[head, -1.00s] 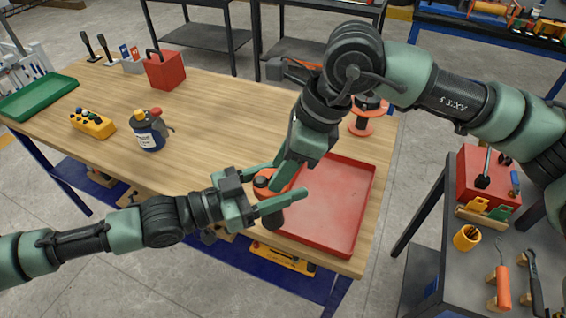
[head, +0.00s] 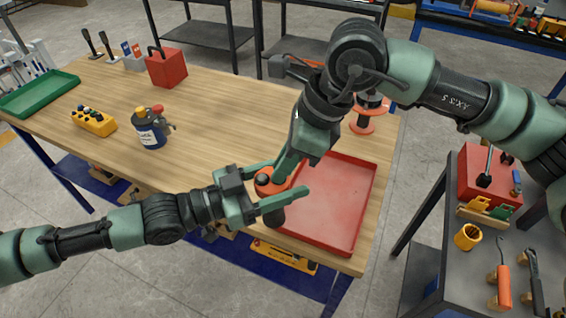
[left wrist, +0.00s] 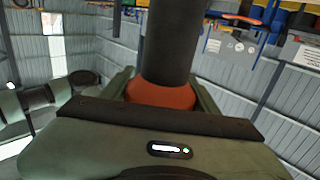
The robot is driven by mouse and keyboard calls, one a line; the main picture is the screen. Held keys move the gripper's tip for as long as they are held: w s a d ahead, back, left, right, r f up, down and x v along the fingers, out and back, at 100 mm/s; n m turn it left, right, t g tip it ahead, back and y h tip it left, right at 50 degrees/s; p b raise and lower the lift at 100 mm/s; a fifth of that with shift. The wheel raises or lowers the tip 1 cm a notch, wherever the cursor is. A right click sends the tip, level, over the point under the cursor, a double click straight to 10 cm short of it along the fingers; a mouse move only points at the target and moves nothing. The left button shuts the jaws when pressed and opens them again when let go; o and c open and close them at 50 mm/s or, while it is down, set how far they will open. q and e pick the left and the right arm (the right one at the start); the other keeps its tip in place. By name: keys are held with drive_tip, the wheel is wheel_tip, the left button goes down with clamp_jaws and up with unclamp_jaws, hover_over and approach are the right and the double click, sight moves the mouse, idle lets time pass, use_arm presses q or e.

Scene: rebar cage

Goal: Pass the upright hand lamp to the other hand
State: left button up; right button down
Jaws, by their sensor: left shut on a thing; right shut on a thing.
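The hand lamp (head: 274,216), orange above with a dark lower body, stands about upright over the front edge of the red tray. My left gripper (head: 276,180) comes from the left and is shut on the lamp, one finger on each side. In the left wrist view the lamp shows as a dark cylinder with an orange-red collar (left wrist: 160,94) between the fingers. My right gripper (head: 287,168) reaches down from above and is shut on the lamp's upper part. Its fingertips are partly hidden, so the exact contact is hard to see.
The red tray (head: 335,205) lies at the table's right end. The middle of the wooden table is clear. A tool cart (head: 440,240) stands at right.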

idle(0.6)
use_arm(q)
drive_tip(key=o, duration=1.8)
